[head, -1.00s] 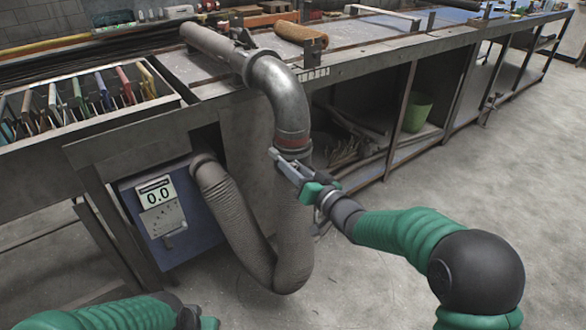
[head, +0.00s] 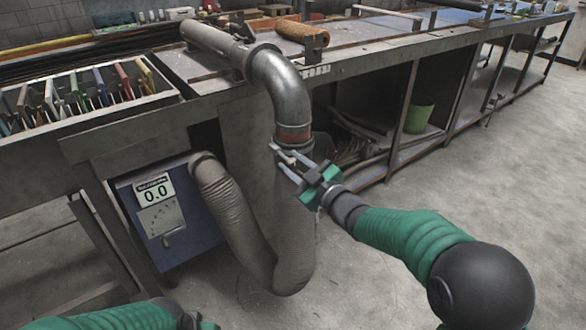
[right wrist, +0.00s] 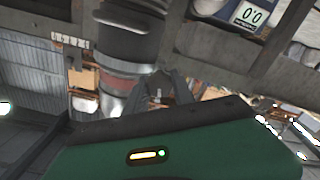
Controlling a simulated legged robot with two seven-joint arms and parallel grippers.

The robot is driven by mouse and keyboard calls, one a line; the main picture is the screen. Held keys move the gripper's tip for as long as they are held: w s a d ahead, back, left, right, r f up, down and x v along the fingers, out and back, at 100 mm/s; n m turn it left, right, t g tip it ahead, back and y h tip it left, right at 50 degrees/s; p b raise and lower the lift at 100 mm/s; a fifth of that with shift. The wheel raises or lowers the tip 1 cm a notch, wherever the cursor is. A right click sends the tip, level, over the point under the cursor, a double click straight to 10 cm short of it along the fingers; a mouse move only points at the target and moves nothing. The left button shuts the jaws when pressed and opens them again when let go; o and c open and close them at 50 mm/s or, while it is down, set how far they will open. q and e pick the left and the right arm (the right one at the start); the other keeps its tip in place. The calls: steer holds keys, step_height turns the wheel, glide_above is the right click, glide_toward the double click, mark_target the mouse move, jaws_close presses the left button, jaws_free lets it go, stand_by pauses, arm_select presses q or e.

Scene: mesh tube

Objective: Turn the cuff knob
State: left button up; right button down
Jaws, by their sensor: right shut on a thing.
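A grey metal elbow pipe (head: 283,95) curves over the bench edge and joins a hanging grey mesh tube (head: 294,240) at a cuff (head: 293,142) with a reddish band. My right gripper (head: 288,160) is at the cuff's lower front, its fingers shut on a small part there, which looks like the cuff knob and is mostly hidden by the fingers. In the right wrist view the cuff's reddish band (right wrist: 122,82) shows just beyond the fingers (right wrist: 160,95). Only part of my green left arm shows at the bottom left in the head view; its gripper is not visible.
The tube loops down and up to a blue box (head: 160,215) whose display (head: 155,190) reads 0.0. A rack of coloured panels (head: 85,90) is at the left. A brown roll (head: 302,33) lies on the bench (head: 365,58). The floor at right is clear.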

steer(key=n+b, duration=0.2)
steer(key=n, duration=0.1)
steer(key=shift+f+n, duration=0.3)
steer(key=shift+f, duration=0.1)
steer(key=shift+s+a+r+n+b, duration=0.1)
steer(key=shift+n+b, duration=0.25)
steer(key=shift+n, duration=0.25)
steer(key=shift+r+n+b, duration=0.1)
steer(key=shift+n+b, duration=0.25)
steer(key=shift+n, duration=0.25)
steer(key=c, duration=1.1)
jaws_free()
steer(key=shift+r, duration=0.1)
steer(key=shift+o, duration=0.2)
steer(key=p+v, duration=0.4)
steer(key=v, duration=1.3)
